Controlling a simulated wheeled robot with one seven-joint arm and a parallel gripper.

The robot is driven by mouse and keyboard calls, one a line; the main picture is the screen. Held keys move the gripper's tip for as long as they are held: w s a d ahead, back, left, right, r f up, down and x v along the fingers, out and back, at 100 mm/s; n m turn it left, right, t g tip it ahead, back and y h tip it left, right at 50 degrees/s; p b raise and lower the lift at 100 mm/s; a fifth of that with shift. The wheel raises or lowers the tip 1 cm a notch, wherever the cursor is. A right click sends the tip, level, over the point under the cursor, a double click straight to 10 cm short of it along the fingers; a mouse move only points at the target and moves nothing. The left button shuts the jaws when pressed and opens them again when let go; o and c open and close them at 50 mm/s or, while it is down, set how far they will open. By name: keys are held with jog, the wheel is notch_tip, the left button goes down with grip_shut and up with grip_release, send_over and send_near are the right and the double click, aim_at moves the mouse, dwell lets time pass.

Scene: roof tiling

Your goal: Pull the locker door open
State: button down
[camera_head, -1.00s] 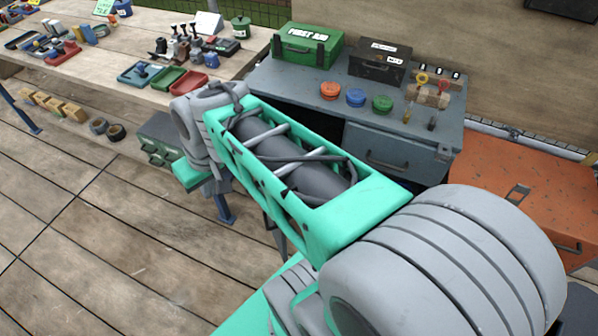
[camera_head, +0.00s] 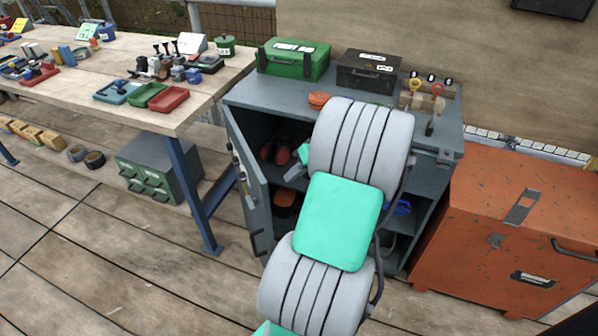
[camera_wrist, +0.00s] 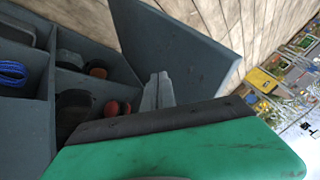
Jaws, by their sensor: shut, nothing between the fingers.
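The grey locker (camera_head: 245,92) stands under the first aid box. Its door (camera_head: 249,185) stands wide open, swung out to the left, and the shelves inside show. The door's inner side appears as a dark grey panel (camera_wrist: 185,45) in the wrist view. My gripper (camera_wrist: 158,80) is shut and empty in the wrist view, in front of the opening between the shelves and the door. I cannot tell whether it touches the door. In the head view my arm hides most of the gripper and the right part of the opening.
Inside are red-and-black earmuffs (camera_head: 275,152), an orange item (camera_head: 285,198) and a blue item (camera_head: 402,207). An orange chest (camera_head: 490,225) stands close on the right. A workbench (camera_head: 190,110) stands left, its blue leg (camera_head: 195,195) near the door. Floor in front is clear.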

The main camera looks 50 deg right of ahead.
jog(key=w+a+f, duration=0.3)
jog(key=a, duration=0.1)
jog(key=shift+w+a+b, duration=0.35)
jog(key=shift+w, duration=0.05)
jog(key=shift+a, duration=0.1)
